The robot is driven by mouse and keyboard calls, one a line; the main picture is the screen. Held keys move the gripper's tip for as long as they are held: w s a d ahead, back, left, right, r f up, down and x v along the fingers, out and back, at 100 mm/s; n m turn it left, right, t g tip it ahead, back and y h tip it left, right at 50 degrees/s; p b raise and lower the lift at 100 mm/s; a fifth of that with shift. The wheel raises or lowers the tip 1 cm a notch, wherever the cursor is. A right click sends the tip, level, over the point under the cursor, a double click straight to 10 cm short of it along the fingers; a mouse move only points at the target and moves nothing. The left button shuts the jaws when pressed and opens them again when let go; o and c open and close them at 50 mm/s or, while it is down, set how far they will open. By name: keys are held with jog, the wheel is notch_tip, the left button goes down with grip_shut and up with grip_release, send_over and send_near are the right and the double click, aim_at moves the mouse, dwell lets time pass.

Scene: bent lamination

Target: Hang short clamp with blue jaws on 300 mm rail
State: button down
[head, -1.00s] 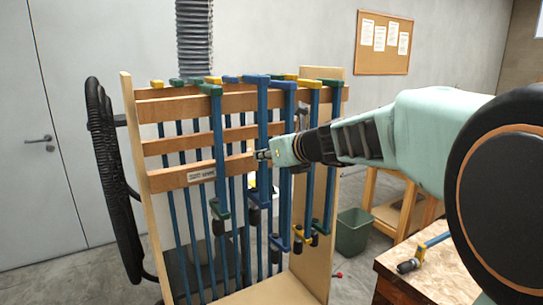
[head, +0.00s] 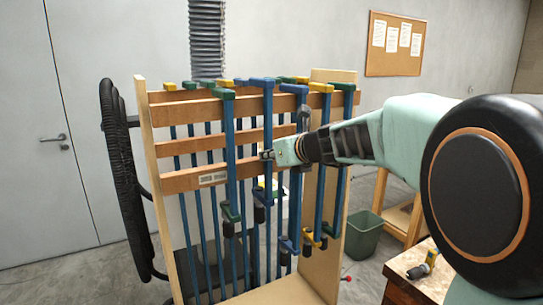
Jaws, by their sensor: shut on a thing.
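A clamp with blue jaws and a blue bar (head: 268,122) is held upright by my gripper (head: 266,155), which is shut on its bar. Its top jaw (head: 262,82) appears at the height of the top rail (head: 165,110), in front of the rack. I cannot tell whether it touches the rail. Its lower jaw and dark handle (head: 258,214) show below my gripper. The rack has a middle rail (head: 180,146) and a lower rail (head: 180,182) with a small label (head: 212,178), too small to read.
A green-jawed clamp (head: 228,130) hangs close on the left. Another blue-jawed clamp (head: 295,89), a yellow-jawed one (head: 320,87) and a green-jawed one (head: 343,87) hang on the right. A green bin (head: 362,235) and a workbench (head: 405,275) stand to the right.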

jog(key=shift+f, duration=0.1)
dwell(0.4)
jog(key=shift+s+f+b, duration=0.1)
jog(key=shift+f+b, duration=0.6)
jog(key=shift+b, duration=0.25)
jog(key=c, duration=1.8)
grip_release()
jog(key=shift+f, duration=0.1)
jog(key=shift+c, duration=0.2)
jog(key=shift+s+f, duration=0.1)
jog(key=shift+f, duration=0.05)
jog(key=v, duration=0.7)
jog(key=shift+s+d+r, duration=0.15)
jog(key=shift+d+r, duration=0.05)
jog(key=shift+r, duration=0.05)
